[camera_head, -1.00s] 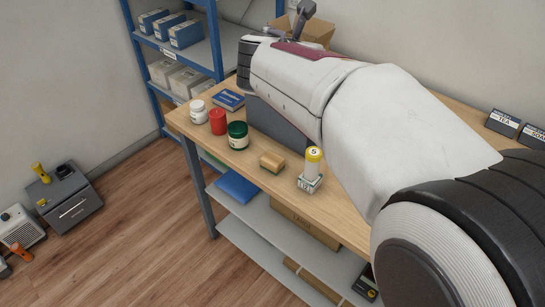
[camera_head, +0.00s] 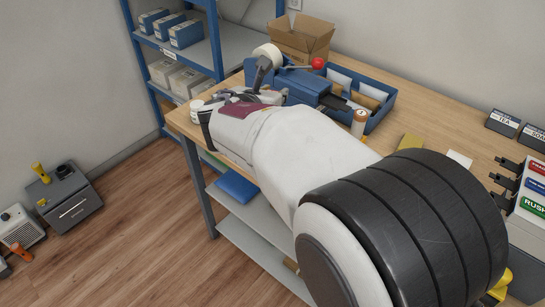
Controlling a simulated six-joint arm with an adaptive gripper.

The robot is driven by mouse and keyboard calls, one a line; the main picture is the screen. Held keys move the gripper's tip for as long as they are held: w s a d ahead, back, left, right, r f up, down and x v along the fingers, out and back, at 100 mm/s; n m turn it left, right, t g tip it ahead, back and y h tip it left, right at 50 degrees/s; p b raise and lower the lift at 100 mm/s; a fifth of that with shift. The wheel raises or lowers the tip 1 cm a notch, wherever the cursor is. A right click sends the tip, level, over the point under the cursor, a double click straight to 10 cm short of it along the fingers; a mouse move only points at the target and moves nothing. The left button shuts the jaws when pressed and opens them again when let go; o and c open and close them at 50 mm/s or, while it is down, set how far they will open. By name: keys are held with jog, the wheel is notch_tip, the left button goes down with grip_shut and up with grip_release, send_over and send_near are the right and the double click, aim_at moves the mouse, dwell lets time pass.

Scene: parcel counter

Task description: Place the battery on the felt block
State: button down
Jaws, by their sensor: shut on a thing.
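My arm (camera_head: 300,150) reaches across the counter from the lower right to the far left end. Its wrist lies over the left part of the counter. My gripper is hidden behind the arm, so its jaws and what they hold cannot be seen. I can make out neither the battery nor the felt block for certain. The front left part of the counter, where small items stood earlier, is covered by the arm.
A white jar (camera_head: 197,112) shows at the counter's left end. Behind the arm are a blue device with a red knob (camera_head: 318,63), a blue divided tray (camera_head: 382,108) and an open cardboard box (camera_head: 302,40). A yellow pad (camera_head: 411,146) and stamp labels are at the right.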

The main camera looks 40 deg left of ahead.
jog(key=shift+f, duration=2.6)
jog(key=shift+f, duration=0.15)
jog(key=shift+f, duration=3)
jog(key=shift+f, duration=1.85)
jog(key=shift+f, duration=0.15)
jog(key=c, duration=1.7)
grip_release()
